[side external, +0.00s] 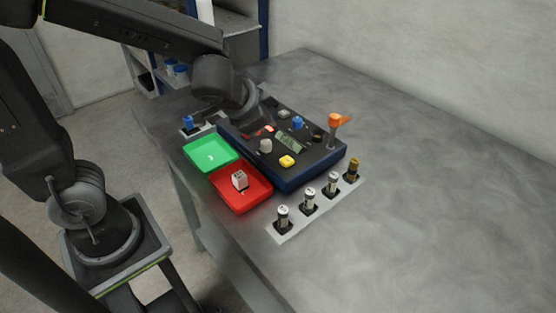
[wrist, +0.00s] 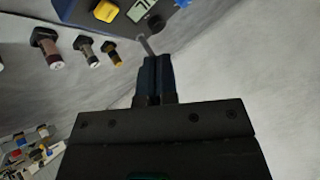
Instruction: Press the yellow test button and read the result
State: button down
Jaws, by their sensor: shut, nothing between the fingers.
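The dark blue test box (side external: 310,179) sits on the grey table. Its yellow button (side external: 287,161) is near the front edge and also shows at the top of the wrist view (wrist: 106,11). A greenish display (side external: 289,142) is behind the button; its dark characters may read FAIL, but are too small to be sure. In the wrist view the display (wrist: 140,10) is cut off. My gripper (wrist: 153,62) is shut and empty, with the button apart from its fingertips. In the side view my wrist is over the box's back left and the fingertips are hard to make out.
Several cylinders stand in a strip (side external: 284,235) in front. An orange-topped lever (side external: 338,119) rises at the box's right. The table's right is clear.

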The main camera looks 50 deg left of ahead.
jog(key=s+a+r+n+g+h, duration=0.1)
jog(key=s+r+n+g+h, duration=0.1)
jog(key=s, duration=1.3)
notch_tip(320, 180, up, 2)
jog(key=n+g, duration=0.1)
jog(key=n, duration=0.2)
jog(key=shift+r, duration=0.15)
dwell(0.3)
